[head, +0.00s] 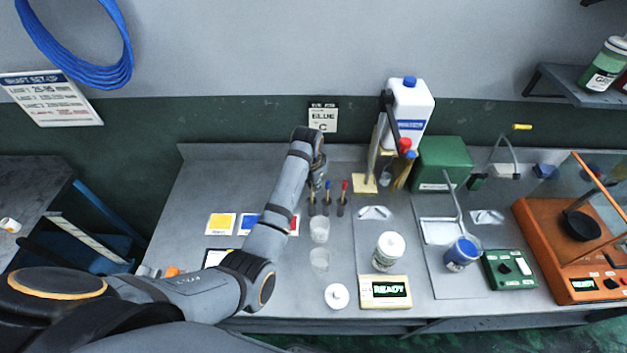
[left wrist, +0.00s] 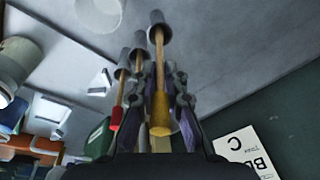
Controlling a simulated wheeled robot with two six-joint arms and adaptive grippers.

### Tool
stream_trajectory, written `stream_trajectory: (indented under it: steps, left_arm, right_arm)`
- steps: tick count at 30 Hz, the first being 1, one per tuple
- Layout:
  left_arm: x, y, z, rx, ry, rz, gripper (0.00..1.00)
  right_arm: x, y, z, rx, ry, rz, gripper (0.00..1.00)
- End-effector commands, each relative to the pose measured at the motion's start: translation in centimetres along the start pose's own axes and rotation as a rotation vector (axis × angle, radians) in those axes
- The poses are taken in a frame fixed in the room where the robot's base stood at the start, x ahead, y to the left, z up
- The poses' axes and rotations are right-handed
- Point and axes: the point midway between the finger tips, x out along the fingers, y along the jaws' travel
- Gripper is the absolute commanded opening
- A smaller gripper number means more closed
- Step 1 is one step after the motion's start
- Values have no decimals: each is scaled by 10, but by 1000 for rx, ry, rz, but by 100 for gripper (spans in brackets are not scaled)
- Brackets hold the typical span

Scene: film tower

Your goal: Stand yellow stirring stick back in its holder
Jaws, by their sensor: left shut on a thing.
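My left gripper (head: 316,165) is shut on the yellow stirring stick (left wrist: 160,85), around its yellow upper end. The stick's wooden shaft reaches down to a small grey holder (left wrist: 159,27); it appears to meet the holder's mouth, but I cannot tell how deep it sits. In the head view the gripper hides the stick's top, and the shaft (head: 311,193) shows below it, roughly upright. The red stick (head: 344,188) and blue stick (head: 327,188) stand in their own grey holders to the right. My right gripper is not in view.
Two clear cups (head: 320,230) stand in front of the holders. Colour cards (head: 221,224) lie to the left, partly behind my arm. A stand (head: 374,160) and white jug (head: 409,112) are at the right. A white jar (head: 388,250) stands further forward.

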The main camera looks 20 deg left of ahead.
Motion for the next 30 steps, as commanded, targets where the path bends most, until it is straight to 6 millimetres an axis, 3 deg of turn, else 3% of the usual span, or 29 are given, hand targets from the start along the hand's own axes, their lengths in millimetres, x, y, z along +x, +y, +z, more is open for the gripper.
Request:
stream_trajectory:
  steps: [9, 21, 22, 27, 30]
  left_arm:
    - [20, 2, 4, 0, -1, 0, 0]
    - [23, 2, 4, 0, -1, 0, 0]
    - [23, 2, 4, 0, -1, 0, 12]
    - [23, 2, 4, 0, 0, 0, 36]
    - [23, 2, 4, 0, 0, 0, 38]
  right_arm:
    - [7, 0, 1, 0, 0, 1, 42]
    - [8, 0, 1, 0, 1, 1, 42]
    - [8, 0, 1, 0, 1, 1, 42]
    - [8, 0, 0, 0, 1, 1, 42]
    - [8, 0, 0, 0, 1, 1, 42]
